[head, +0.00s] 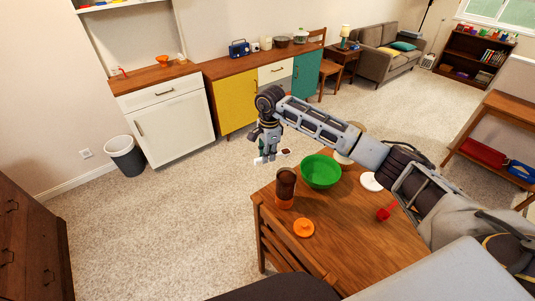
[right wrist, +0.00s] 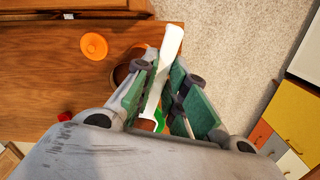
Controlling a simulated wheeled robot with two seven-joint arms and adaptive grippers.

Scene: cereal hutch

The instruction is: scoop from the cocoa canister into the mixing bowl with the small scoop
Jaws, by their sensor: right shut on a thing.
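My right gripper (head: 264,150) is shut on a white scoop (right wrist: 168,55), whose handle lies between the green finger pads in the right wrist view. In the head view the scoop's cup (head: 286,151) seems to hold something dark. The gripper is in the air past the table's far edge. The dark brown cocoa canister (head: 286,182) with an orange lower part stands upright and open on the table; it also shows in the right wrist view (right wrist: 122,72). The green mixing bowl (head: 321,170) stands right of it. My left gripper is out of view.
An orange lid (head: 303,228) lies in front of the canister on the wooden table (head: 345,240). A red scoop (head: 386,212) and a white disc (head: 371,182) lie at the right. My right arm spans above the bowl's right side. The table's front is mostly clear.

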